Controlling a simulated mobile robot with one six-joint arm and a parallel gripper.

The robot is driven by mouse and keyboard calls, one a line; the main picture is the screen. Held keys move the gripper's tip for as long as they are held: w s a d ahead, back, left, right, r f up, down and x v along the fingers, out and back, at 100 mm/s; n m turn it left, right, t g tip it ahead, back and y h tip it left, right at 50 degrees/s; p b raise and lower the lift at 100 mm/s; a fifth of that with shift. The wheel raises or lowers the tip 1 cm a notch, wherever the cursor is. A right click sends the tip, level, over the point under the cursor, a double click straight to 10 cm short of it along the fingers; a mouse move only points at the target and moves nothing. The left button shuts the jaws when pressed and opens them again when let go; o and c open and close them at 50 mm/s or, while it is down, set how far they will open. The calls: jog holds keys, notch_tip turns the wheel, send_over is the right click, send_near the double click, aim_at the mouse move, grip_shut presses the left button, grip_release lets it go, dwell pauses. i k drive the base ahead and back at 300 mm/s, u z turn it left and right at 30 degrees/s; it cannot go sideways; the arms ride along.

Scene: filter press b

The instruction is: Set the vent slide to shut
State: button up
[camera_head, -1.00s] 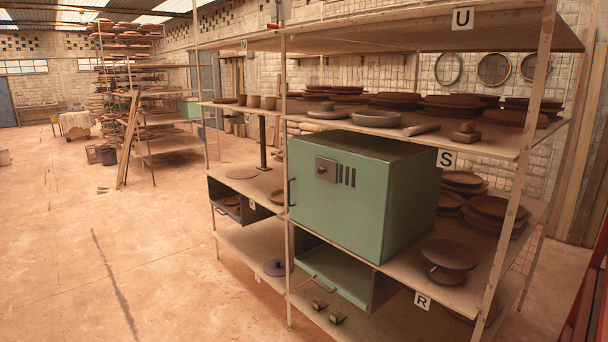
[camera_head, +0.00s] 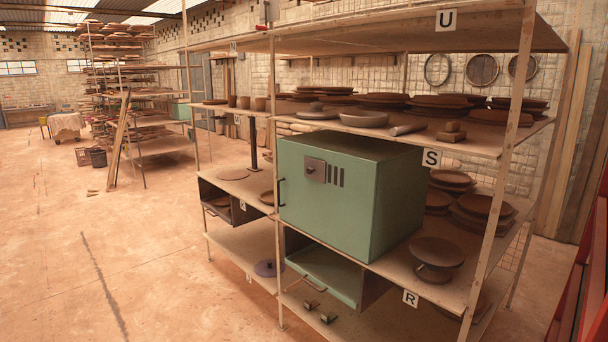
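A green metal box (camera_head: 345,205) stands on the middle shelf of the wooden rack. Its front face carries a small dark plate with a knob, which looks like the vent slide (camera_head: 315,170). Several dark vertical slots (camera_head: 336,176) show just right of the plate, uncovered. A dark handle (camera_head: 281,192) sits at the left edge of that face. My gripper is in no view.
An open green drawer (camera_head: 326,272) juts out below the box, with a handle in front. A rack post (camera_head: 276,150) stands at the box's left edge. Clay discs (camera_head: 436,252) lie to the right. The floor (camera_head: 120,240) at left is clear.

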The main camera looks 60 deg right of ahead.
aim_at(314, 169)
jog(key=z, duration=0.05)
jog(key=i, duration=1)
jog(key=u, duration=0.05)
